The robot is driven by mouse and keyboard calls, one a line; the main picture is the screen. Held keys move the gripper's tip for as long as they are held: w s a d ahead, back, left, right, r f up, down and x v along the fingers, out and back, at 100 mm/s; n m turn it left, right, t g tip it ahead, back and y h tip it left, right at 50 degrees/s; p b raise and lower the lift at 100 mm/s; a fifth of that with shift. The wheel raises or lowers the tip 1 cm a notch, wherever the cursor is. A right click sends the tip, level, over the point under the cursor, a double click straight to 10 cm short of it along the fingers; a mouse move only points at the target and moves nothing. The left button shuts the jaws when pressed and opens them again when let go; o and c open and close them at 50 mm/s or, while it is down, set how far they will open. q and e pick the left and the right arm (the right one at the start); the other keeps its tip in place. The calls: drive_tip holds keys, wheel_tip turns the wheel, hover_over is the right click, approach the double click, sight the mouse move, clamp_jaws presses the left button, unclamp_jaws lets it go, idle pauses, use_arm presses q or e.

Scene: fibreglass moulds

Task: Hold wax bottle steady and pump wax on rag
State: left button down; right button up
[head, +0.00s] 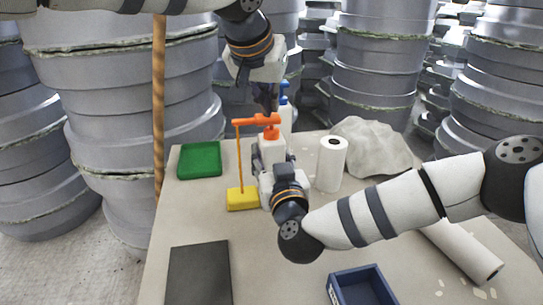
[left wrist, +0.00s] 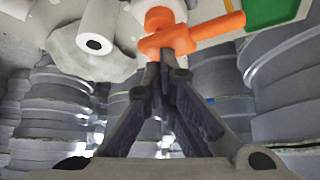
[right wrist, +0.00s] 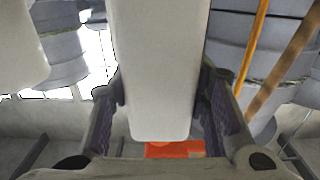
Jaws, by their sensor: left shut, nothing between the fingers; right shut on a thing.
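The white wax bottle (head: 271,146) with an orange pump head (head: 256,120) stands upright on the table. My right gripper (head: 272,162) is shut around its body; the white body fills the middle of the right wrist view (right wrist: 160,70). My left gripper (head: 268,110) is shut and empty, pointing down with its fingertips at the top of the pump head. In the left wrist view its tips appear to touch the orange pump head (left wrist: 170,35). A yellow block, likely the rag (head: 242,199), lies below the nozzle. A thin orange line runs from the nozzle down to it.
A green pad (head: 199,160) lies back left on the table (head: 190,215). A white roll (head: 331,163), a grey rock-like lump (head: 375,146) and a blue-capped bottle (head: 286,112) stand behind. A dark panel (head: 200,274), a blue bin (head: 362,286) and a lying roll (head: 462,250) are in front.

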use_arm(q)
drive_tip(key=shift+f, duration=0.5)
drive_tip(key=shift+r, duration=1.55)
drive_tip(key=shift+f, duration=1.55)
drive_tip(key=shift+r, duration=1.55)
drive_tip(key=shift+r, duration=0.1)
